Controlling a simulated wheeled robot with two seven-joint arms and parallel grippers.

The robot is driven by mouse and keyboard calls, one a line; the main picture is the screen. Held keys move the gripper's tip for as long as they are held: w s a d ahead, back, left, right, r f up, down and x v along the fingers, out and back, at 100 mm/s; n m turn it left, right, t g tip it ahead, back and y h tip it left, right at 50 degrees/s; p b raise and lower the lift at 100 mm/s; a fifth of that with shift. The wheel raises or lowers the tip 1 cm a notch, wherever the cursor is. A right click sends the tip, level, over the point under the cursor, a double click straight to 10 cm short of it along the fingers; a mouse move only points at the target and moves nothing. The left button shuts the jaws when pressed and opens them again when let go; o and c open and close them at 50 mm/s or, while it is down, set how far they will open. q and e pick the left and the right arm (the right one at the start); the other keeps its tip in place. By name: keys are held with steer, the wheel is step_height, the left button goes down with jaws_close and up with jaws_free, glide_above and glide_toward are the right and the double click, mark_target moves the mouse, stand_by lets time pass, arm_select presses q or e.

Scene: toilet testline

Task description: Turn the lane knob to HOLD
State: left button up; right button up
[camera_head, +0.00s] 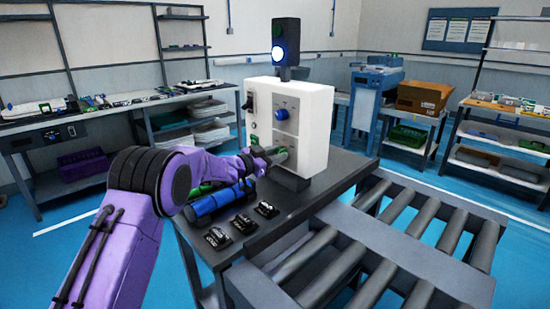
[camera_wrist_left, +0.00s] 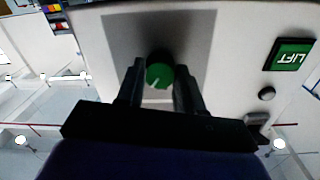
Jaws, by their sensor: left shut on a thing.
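The lane control box (camera_head: 312,115) is a white cabinet standing on a dark table. In the left wrist view, a round green knob (camera_wrist_left: 159,74) with a white pointer mark sits on a grey plate on the panel. My left gripper (camera_wrist_left: 157,88) has its two dark fingers on either side of this knob, shut on it. In the head view my left gripper (camera_head: 277,155) is at the low front of the box, and it hides the knob there. No HOLD label is readable. My right gripper is not in view.
A green LIFT label (camera_wrist_left: 291,54) is beside the held knob. A roller conveyor (camera_head: 400,245) is at right.

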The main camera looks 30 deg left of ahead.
arm_select(q)
steer(key=shift+m+b, duration=0.9)
steer(key=shift+m, duration=1.1)
steer(key=o, duration=1)
steer(key=shift+o, duration=0.2)
steer(key=b+v, duration=0.1)
steer(key=v, duration=0.9)
steer(key=shift+s, duration=0.25)
steer(key=shift+a, duration=0.1)
